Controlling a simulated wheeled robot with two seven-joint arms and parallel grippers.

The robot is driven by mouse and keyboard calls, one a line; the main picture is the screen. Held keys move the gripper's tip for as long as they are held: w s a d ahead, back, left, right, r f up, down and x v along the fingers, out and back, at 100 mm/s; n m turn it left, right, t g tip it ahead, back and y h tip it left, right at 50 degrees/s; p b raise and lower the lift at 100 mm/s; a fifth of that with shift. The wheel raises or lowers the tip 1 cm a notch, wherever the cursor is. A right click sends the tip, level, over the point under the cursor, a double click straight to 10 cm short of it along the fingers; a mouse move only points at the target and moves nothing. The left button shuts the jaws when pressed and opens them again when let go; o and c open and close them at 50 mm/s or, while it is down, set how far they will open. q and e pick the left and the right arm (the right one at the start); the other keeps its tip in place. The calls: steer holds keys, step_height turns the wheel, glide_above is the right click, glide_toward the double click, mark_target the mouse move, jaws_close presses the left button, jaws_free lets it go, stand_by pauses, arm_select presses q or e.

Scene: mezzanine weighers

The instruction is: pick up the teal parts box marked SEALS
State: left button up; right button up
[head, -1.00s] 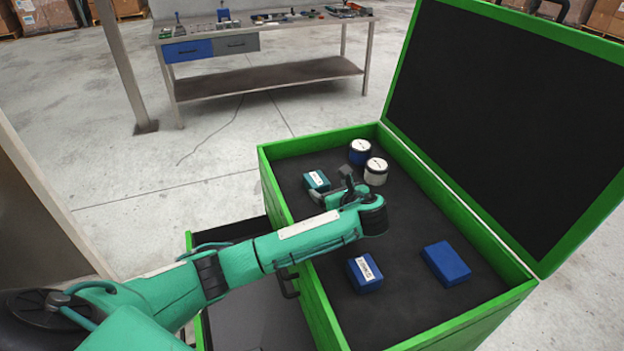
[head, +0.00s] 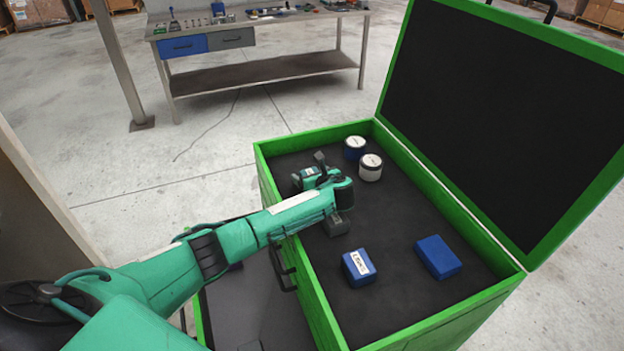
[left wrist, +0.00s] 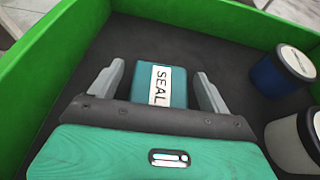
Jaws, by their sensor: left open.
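The teal parts box (head: 309,171) lies on the dark floor of the green chest, near its far left corner. In the left wrist view the teal box (left wrist: 177,88) has a white label reading "SEAL"; the label's lower end is hidden by my gripper's body. My left gripper (head: 307,169) is over the box and hides part of it in the head view. In the left wrist view its two fingers (left wrist: 160,73) are apart, one on each side of the box, with gaps between. My right gripper is not in view.
A blue-and-white tin (head: 355,148) and a white tin (head: 370,168) stand right of the teal box. A blue labelled box (head: 358,267) and a plain blue box (head: 438,257) lie nearer. The chest's green wall (head: 262,165) is close on the left; its lid (head: 500,110) stands open.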

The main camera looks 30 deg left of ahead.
arm_select(q)
steer(key=c, duration=1)
steer(key=shift+c, duration=0.7)
steer(key=shift+w+r, duration=0.1)
